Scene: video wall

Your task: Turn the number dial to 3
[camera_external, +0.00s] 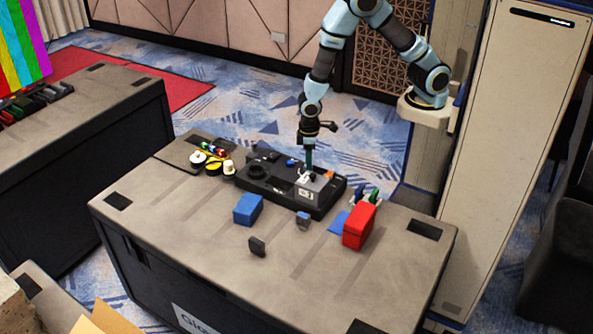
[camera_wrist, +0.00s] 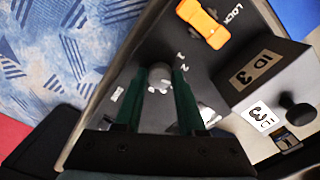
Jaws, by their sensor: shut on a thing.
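The number dial (camera_wrist: 160,85) is a small round grey knob on the dark panel (camera_external: 262,187). In the wrist view my gripper (camera_wrist: 160,72) has its two green fingers on either side of the dial, closed on it. White marks "1" and "2" show just right of the dial; other white marks beside the fingers are partly covered or blurred. I cannot tell which number the dial points to. In the external view my gripper (camera_external: 309,166) reaches straight down to the panel's back edge, and the dial is hidden there.
An orange lever (camera_wrist: 204,24) marked "LOCK" sits near the dial. A grey box (camera_external: 313,189) labelled "ID 3" with a black knob stands close by. Blue (camera_external: 248,208) and red (camera_external: 359,226) boxes stand in front. The table's (camera_external: 200,230) front left is mostly clear.

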